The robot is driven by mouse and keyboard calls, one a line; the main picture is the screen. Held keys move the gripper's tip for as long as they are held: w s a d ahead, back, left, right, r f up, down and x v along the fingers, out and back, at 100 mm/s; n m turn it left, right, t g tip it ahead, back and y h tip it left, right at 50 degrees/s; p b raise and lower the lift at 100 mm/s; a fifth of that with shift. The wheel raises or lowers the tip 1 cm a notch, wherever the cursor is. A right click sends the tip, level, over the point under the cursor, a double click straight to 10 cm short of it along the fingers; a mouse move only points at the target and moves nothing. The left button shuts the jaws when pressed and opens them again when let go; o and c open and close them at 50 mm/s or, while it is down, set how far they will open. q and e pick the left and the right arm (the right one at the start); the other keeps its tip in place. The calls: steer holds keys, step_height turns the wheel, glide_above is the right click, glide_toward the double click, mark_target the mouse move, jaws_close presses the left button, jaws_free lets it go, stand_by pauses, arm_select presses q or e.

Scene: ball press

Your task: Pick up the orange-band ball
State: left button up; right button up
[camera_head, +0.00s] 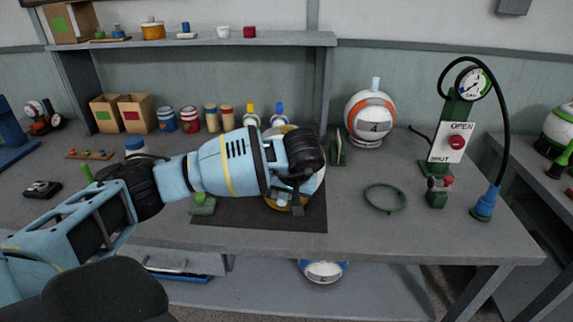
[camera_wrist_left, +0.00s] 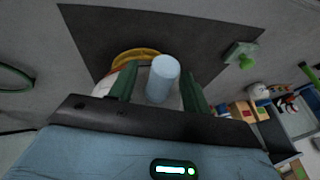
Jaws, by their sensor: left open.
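The orange-band ball (camera_head: 369,124) is white with a 4 and a pale blue peg on top. It stands at the back of the bench, right of my left gripper (camera_head: 297,196). That gripper is open over a second, white and yellow ball (camera_head: 316,190) on a dark mat, mostly hidden by my arm. In the left wrist view, a pale blue peg (camera_wrist_left: 162,80) shows between the spread green fingers of my left gripper (camera_wrist_left: 159,92), and the ball's yellow part (camera_wrist_left: 133,57) lies beyond. Contact cannot be told. My right gripper is out of view.
A green stand (camera_head: 337,150) is left of the orange-band ball. A green ring (camera_head: 385,198) lies in front of it. A gauge post with a hose (camera_head: 447,150) stands at the right. Boxes (camera_head: 137,113) and bottles line the back left. Another ball (camera_head: 323,271) is below the bench.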

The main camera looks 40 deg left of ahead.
arm_select(q)
steer(key=shift+c, duration=0.5)
jaws_close()
steer(key=shift+r, duration=0.2)
